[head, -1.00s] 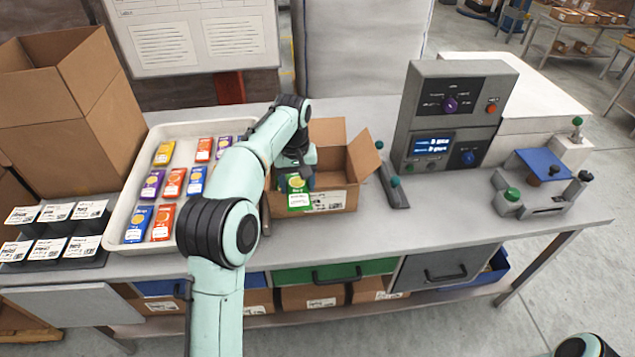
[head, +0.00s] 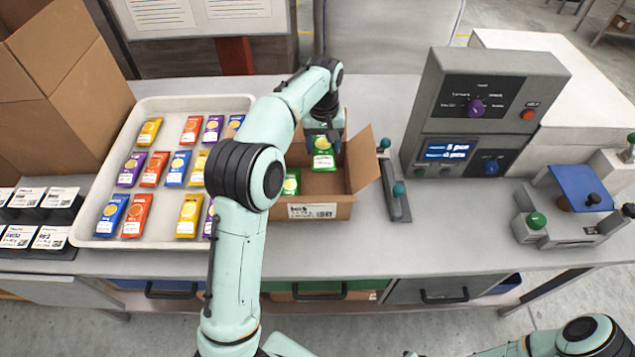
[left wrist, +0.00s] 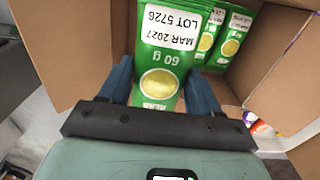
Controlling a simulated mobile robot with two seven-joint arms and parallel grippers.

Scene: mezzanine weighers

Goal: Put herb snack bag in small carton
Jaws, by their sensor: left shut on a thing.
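The small carton (head: 325,211) is an open brown box with raised flaps on the worktable, a white label on its front. My left gripper (head: 322,136) is over the carton's opening, shut on a green herb snack bag (head: 323,161). In the left wrist view the bag (left wrist: 165,55) stands between the two blue fingers, its printed face toward the camera. Whether its lower end touches the carton floor cannot be told. Another green bag (head: 291,183) is inside the carton at the left; green bags (left wrist: 232,42) also show beside the held one in the wrist view. My right gripper is out of view.
A white tray (head: 88,232) with several coloured snack bags lies left of the carton. A grey weigher console (head: 479,110) stands to the right, with a small stand bearing green knobs (head: 398,190) between. A large cardboard box (head: 60,90) is at far left.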

